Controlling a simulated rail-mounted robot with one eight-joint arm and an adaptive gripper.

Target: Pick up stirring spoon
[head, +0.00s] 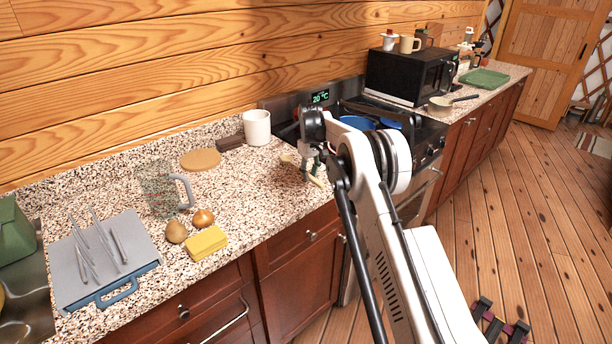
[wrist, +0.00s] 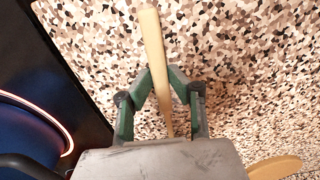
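The stirring spoon is a pale wooden stick in the wrist view (wrist: 152,45). It runs from the top edge down between my fingers, and its lower end goes behind my gripper's body. My gripper (wrist: 160,72) has green-sided fingers drawn in on both sides of the handle, with their tips at or very near the wood. In the head view my gripper (head: 311,172) is low over the speckled counter, left of the stove. A pale end of the spoon (head: 319,181) shows beside it; the rest is partly hidden by my gripper.
The stove with blue pans (head: 357,123) is just right of my gripper. A white mug (head: 257,127) and round wooden board (head: 201,159) stand toward the wall. A clear jug (head: 160,188), yellow sponge (head: 206,243) and grey board (head: 80,270) are further left.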

